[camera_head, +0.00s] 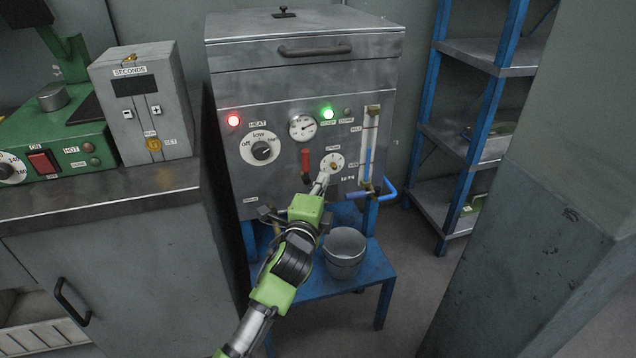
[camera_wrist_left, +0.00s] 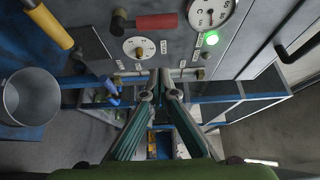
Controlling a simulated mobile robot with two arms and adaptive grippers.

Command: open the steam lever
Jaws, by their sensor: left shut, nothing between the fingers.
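The steam boiler (camera_head: 270,195) is a grey metal box with controls on its front. A lever with a red handle (camera_head: 305,160) stands upright on it, and it also shows in the wrist view (camera_wrist_left: 157,21), where its black base is at the left end. Beside it is a round white dial (camera_head: 337,160), labelled above, also in the wrist view (camera_wrist_left: 134,45). My left gripper (camera_head: 323,177) is shut and empty, its fingertips in front of the panel by the dial's lower edge. Its closed tips show in the wrist view (camera_wrist_left: 160,74). I cannot tell whether they touch anything.
A blue-handled valve (camera_head: 386,190) sticks out at the right. A bucket (camera_head: 345,262) stands on the blue stand below. A bench (camera_head: 100,205) is at the left.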

